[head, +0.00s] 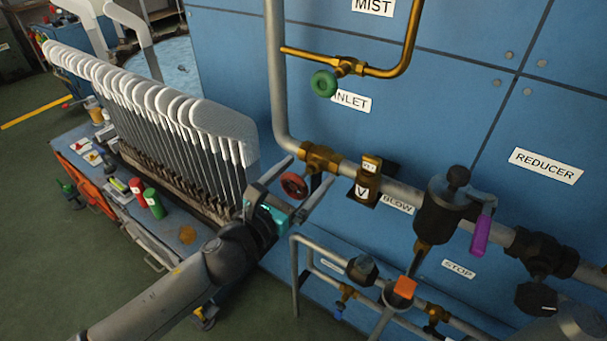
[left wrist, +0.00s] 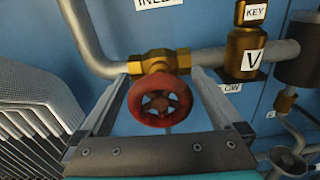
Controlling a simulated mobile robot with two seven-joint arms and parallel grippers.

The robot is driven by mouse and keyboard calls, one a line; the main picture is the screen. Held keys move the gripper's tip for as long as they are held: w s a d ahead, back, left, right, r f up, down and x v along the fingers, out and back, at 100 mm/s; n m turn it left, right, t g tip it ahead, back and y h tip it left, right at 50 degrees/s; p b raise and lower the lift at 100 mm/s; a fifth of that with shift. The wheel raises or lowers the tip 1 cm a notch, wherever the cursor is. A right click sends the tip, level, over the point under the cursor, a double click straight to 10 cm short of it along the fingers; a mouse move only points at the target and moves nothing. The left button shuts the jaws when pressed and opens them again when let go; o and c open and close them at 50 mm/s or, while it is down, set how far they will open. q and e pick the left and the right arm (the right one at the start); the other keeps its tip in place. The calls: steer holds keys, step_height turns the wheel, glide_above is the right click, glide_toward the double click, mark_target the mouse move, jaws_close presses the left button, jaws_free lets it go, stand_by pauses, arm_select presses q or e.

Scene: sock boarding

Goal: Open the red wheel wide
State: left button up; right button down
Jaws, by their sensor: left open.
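The red wheel (head: 293,186) sits on a brass valve (head: 320,157) in the grey pipe on the blue panel. It also shows in the left wrist view (left wrist: 160,101), face-on, with the brass body (left wrist: 160,62) behind it. My left gripper (head: 312,168) is open, one finger on each side of the wheel. In the left wrist view (left wrist: 161,76) gaps show between the wheel rim and both fingers, and the fingers reach toward the pipe. My right gripper is out of view.
A green wheel (head: 324,83) sits on a brass pipe above. A brass block marked V (head: 367,182) and a black valve with a purple tag (head: 482,232) stand to the right. A rack of white sock forms (head: 180,110) is close on the left. Lower pipes (head: 325,248) run below.

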arm_select(q)
steer(key=shift+c, duration=0.2)
steer(key=c, duration=1.2)
steer(key=shift+c, duration=0.2)
steer(key=shift+n, duration=0.3)
steer(key=shift+r+n+p, duration=0.1)
steer(key=shift+n+p, duration=0.45)
steer(key=shift+n, duration=0.35)
steer(key=shift+n+p, duration=0.65)
steer(key=shift+n, duration=1.55)
